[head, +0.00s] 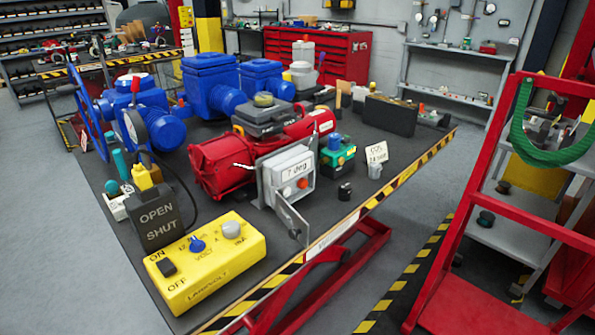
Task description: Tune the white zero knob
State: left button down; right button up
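A grey control box (287,175) with its cover swung open is on the red actuator (222,163), on the dark workbench. The open cover (291,219) hangs toward the bench's front edge. A yellow box (207,262) in front left has a blue knob (197,244) and a pale grey-white knob (231,229). Which knob is marked zero is too small to read. Neither of my grippers is in view.
A black OPEN/SHUT box (156,217) stands behind the yellow box. A red stair frame (480,190) stands right of the bench.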

aim_at(285, 191)
jog(key=i+l+u, duration=0.1)
jog(key=i, duration=0.3)
jog(key=i+l+u, duration=0.1)
jog(key=i, duration=0.3)
jog(key=i+l+u, duration=0.1)
jog(key=i, duration=0.3)
jog(key=l, duration=0.1)
